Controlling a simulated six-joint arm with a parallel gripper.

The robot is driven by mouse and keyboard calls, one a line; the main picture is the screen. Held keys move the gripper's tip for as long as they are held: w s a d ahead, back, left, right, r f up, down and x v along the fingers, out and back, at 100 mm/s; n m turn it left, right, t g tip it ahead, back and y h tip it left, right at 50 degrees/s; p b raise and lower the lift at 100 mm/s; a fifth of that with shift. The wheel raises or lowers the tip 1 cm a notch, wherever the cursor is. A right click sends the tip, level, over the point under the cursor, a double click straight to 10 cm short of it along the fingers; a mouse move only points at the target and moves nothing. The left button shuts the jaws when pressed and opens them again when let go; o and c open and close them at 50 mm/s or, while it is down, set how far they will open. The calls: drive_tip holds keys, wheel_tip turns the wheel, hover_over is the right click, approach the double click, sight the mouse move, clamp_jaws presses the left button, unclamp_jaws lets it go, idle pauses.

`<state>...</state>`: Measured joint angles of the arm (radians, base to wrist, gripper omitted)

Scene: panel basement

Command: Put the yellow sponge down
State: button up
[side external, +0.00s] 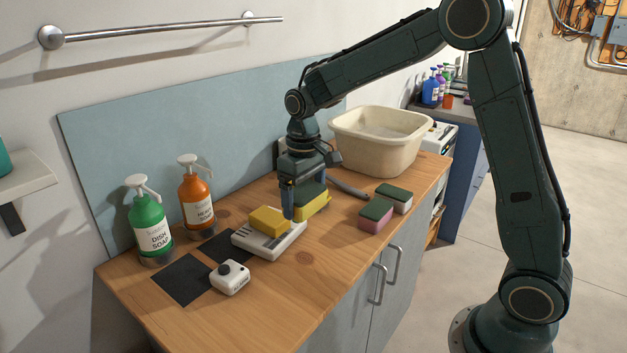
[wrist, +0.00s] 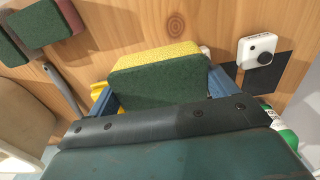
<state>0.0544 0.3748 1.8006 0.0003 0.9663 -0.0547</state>
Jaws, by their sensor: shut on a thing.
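My gripper (side external: 304,205) is low over the worktop, and its blue fingers flank a sponge in the wrist view. That yellow sponge (wrist: 158,88) has a dark green scouring face towards the camera and a pale yellow face beyond it. In the side view, a yellow piece (side external: 314,208) shows at the fingers. Another yellow block (side external: 268,220) lies on a white slotted tray (side external: 262,246), just left of the near finger.
A pink-and-green sponge (side external: 376,216) and a grey-and-green one (side external: 394,198) lie right. A cream basin (side external: 378,140) stands behind them. Green (side external: 150,230) and orange (side external: 197,200) soap bottles stand left, near dark mats (side external: 182,280) and a white device (side external: 230,279). The front middle of the worktop is clear.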

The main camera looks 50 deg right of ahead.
wheel_tip(320, 180, up, 10)
hover_over(320, 233)
wheel_tip(320, 233, down, 20)
drive_tip(key=shift+r, duration=0.1)
idle(1.0)
drive_tip(key=o, duration=0.8)
wheel_tip(320, 233, up, 12)
idle(0.6)
drive_tip(key=shift+s+a, duration=0.1)
idle(0.4)
